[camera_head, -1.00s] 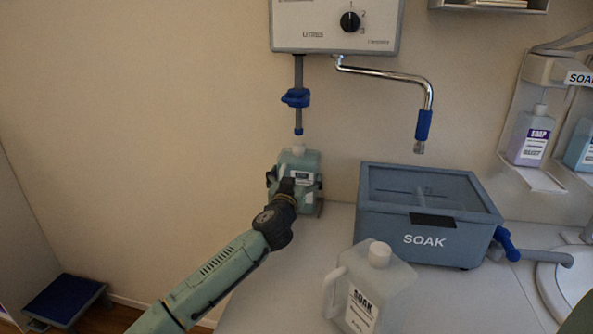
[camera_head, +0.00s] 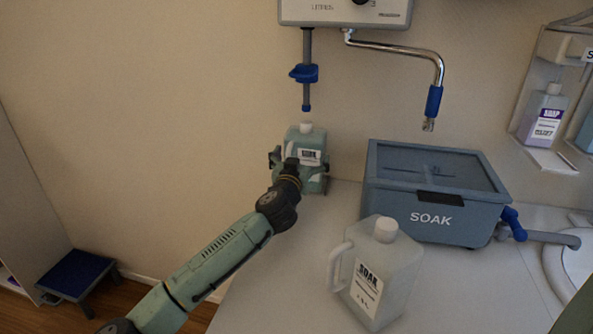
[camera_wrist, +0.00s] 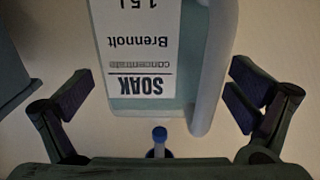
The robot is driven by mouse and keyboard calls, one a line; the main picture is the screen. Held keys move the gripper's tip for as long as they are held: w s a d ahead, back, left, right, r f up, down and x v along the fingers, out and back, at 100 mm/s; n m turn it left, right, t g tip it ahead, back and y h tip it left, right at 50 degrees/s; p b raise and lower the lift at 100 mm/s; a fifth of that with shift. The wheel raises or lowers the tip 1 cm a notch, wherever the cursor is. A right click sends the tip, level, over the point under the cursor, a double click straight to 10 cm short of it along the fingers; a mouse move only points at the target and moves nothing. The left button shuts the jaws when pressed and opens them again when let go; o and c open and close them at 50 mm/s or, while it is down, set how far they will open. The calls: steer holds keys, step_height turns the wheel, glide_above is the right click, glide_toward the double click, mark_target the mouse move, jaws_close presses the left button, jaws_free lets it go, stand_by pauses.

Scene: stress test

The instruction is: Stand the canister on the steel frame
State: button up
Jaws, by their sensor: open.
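A pale green canister (camera_head: 313,174) with a white cap and a label stands upright at the back of the counter, below a hanging tube with a blue tip. My gripper (camera_head: 300,160) is open in front of it, one finger to each side. In the wrist view, the canister (camera_wrist: 183,60) shows upside down with a "SOAK" label and a handle. The gripper's fingers (camera_wrist: 160,88) are apart on both sides, with gaps to the canister. A second, paler SOAK canister (camera_head: 400,262) stands at the counter's front. I cannot make out the steel frame clearly; the canister and gripper cover that spot.
A blue-grey SOAK box (camera_head: 432,219) with a lid stands to the right on the counter (camera_head: 262,290). A wall dispenser (camera_head: 345,12) has a bent metal spout (camera_head: 400,52) above the counter. A blue-topped step stool (camera_head: 75,275) is on the floor at left.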

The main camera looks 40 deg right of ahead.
steer(key=b+v, duration=0.2)
steer(key=v, duration=0.7)
steer(key=shift+s+a+b, duration=0.25)
steer(key=shift+a+b, duration=0.05)
steer(key=shift+r, duration=0.1)
